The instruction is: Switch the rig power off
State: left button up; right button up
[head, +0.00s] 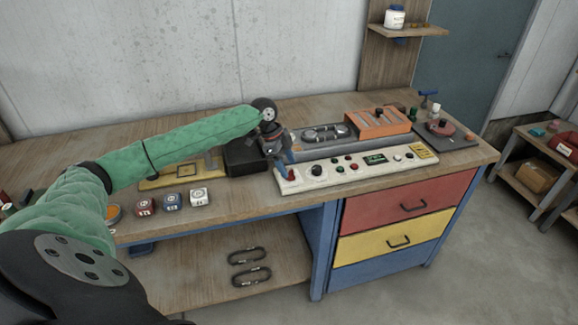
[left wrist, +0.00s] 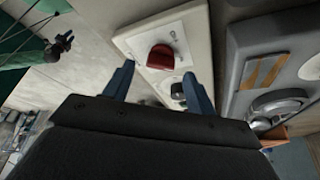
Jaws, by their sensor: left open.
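The rig's pale control panel (head: 345,175) runs along the front of the workbench and carries knobs, buttons and a small green display. In the left wrist view, a red rotary knob (left wrist: 161,57) sits on a white plate near the panel's end. I cannot read its setting. My right gripper is not in view.
A black knob (left wrist: 178,91) lies just beyond the red one. An orange box (head: 378,122) and a grey tray (head: 322,134) stand behind the panel. Drawers (head: 405,205) are below.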

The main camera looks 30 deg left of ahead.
pick_arm(q)
jog(key=shift+x, duration=1.1)
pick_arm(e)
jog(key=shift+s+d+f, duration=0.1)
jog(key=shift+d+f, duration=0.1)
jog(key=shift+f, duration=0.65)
pick_arm(q)
jog(key=c, duration=1)
